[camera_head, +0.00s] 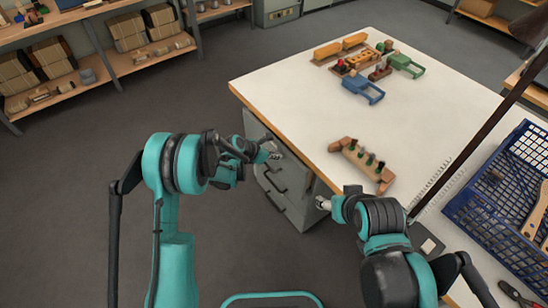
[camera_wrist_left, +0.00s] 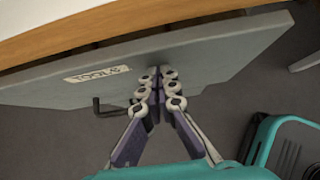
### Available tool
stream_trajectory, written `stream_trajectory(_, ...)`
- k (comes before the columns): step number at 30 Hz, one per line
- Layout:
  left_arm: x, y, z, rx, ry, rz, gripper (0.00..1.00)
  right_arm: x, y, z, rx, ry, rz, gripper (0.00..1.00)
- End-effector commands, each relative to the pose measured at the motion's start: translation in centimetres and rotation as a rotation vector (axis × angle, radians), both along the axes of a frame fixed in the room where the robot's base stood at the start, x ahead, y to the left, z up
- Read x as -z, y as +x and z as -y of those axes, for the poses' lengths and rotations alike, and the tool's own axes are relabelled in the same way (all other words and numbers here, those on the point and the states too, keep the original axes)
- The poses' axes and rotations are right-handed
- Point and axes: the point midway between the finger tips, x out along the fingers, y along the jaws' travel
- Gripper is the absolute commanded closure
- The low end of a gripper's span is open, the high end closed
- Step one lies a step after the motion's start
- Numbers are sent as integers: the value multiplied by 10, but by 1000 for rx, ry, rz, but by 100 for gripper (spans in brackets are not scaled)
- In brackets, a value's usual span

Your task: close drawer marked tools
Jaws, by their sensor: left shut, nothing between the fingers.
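The drawer marked TOOLS (camera_wrist_left: 60,88) shows its grey front across the left wrist view, with a white label and a dark handle (camera_wrist_left: 110,107) below it. A dark gap lies between its top edge and the wooden tabletop edge; how far it stands out is hard to tell. My left gripper (camera_wrist_left: 168,74) is shut and empty, its fingertips at the drawer front right of the label, touching or very close. In the head view my left gripper (camera_head: 274,154) is beside the grey drawer cabinet (camera_head: 300,208) under the table. My right gripper (camera_head: 322,203) is near the table's front edge, its jaws unclear.
The white table (camera_head: 300,85) carries a wooden block with pegs (camera_head: 362,163), a blue clamp-like piece (camera_head: 363,89) and a green one (camera_head: 405,65). A blue crate (camera_head: 485,205) stands at right. Shelves (camera_head: 130,60) line the back left; the floor at left is clear.

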Motion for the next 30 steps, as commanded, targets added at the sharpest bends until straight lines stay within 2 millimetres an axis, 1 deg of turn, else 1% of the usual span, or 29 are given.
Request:
stream_trajectory(4,0,0,0,0,0,0,100,0,0,0,0,0,0,39)
stream_trajectory(7,0,4,7,1,0,0,100,0,0,0,0,0,0,39)
stream_trajectory(12,0,21,32,3,0,0,100,0,0,0,0,0,0,39)
stream_trajectory(15,0,27,42,1,0,0,100,0,0,0,0,0,0,39)
stream_trajectory(26,-1,30,44,-1,-5,3,100,0,0,0,0,0,0,39)
stream_trajectory(30,-1,29,35,-2,-5,2,100,0,0,0,0,0,0,39)
